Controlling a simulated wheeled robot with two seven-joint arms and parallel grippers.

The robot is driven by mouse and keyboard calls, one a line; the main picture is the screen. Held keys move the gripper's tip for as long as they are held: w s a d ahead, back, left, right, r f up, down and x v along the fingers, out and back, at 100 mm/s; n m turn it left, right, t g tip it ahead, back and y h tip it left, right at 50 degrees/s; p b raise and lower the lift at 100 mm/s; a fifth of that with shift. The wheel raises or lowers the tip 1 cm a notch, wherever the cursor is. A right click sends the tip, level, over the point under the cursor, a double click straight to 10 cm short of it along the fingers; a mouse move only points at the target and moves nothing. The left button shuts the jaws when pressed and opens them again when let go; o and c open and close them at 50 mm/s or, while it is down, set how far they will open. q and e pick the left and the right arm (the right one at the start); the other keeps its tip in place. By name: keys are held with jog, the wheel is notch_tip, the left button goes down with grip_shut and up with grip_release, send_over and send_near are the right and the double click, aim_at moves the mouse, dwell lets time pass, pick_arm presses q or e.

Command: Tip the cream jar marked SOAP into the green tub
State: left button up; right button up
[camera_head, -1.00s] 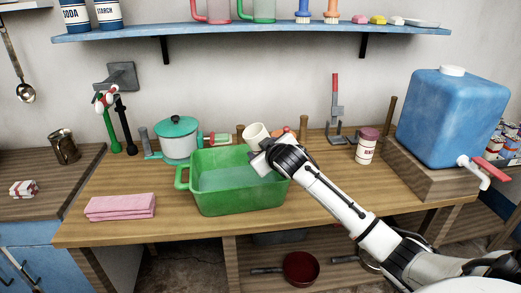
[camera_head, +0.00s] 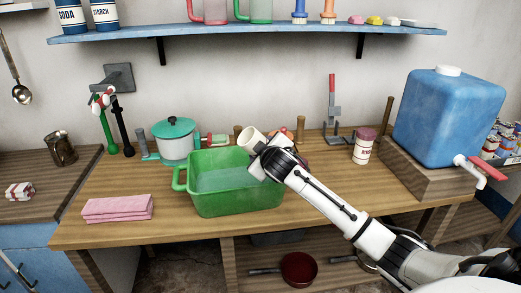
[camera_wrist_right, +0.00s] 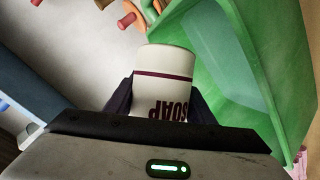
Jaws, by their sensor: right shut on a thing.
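The cream jar marked SOAP (camera_wrist_right: 163,77) is held between the dark fingers of my right gripper (camera_wrist_right: 160,100). In the head view the cream jar (camera_head: 250,139) is tilted to the left, with its open mouth over the back right rim of the green tub (camera_head: 233,201). My right gripper (camera_head: 266,158) is shut on the jar at that corner, and my arm hides part of the tub's right side. The tub stands on the wooden bench and its pale inside shows. I cannot see anything coming out of the jar. My left gripper is not in view.
A folded pink cloth (camera_head: 118,208) lies left of the tub. A pot with a teal lid (camera_head: 176,139) stands behind it. A white jar with a dark red lid (camera_head: 363,146) and a blue water container (camera_head: 448,115) stand to the right. A blue shelf (camera_head: 250,35) hangs above.

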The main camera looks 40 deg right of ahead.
dwell(0.5)
jog(key=shift+d+n+h, duration=0.15)
jog(key=shift+n+h, duration=0.35)
jog(key=shift+n, duration=0.2)
jog(key=shift+f, duration=0.1)
jog(key=shift+d+f+n+h, duration=0.1)
jog(key=shift+n+h, duration=0.4)
jog(key=shift+n, duration=0.2)
jog(key=shift+s+f+n+h, duration=0.1)
jog(key=shift+f+n+h, duration=0.2)
jog(key=shift+n+h, duration=0.1)
jog(key=shift+d+n, duration=0.1)
jog(key=shift+n, duration=0.2)
